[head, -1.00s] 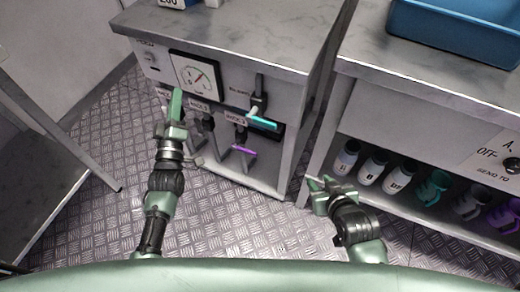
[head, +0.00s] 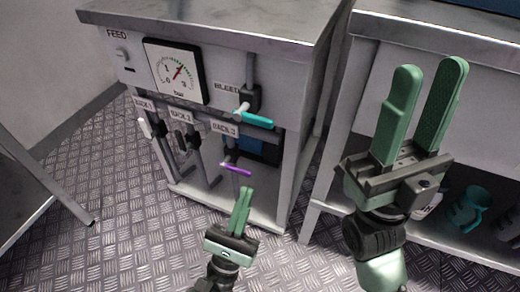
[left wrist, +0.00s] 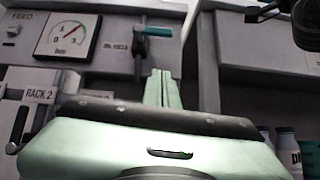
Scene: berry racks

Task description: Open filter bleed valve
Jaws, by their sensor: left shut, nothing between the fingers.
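The lever lies roughly level, across the upright pipe, and points right. It also shows in the left wrist view (left wrist: 158,31), above my left fingertips. My left gripper (head: 242,208) is shut and empty, below the valve and apart from it. Its closed fingers point up in the left wrist view (left wrist: 158,90). My right gripper (head: 426,112) is open and empty, raised to the right of the valve.
A pressure gauge (head: 175,71) sits left of the valve. Rack valves, including one with a purple lever (head: 236,170), are below. A steel bench (head: 440,24) stands at right, bottles on its lower shelf. The plate floor (head: 130,230) ahead at left is clear.

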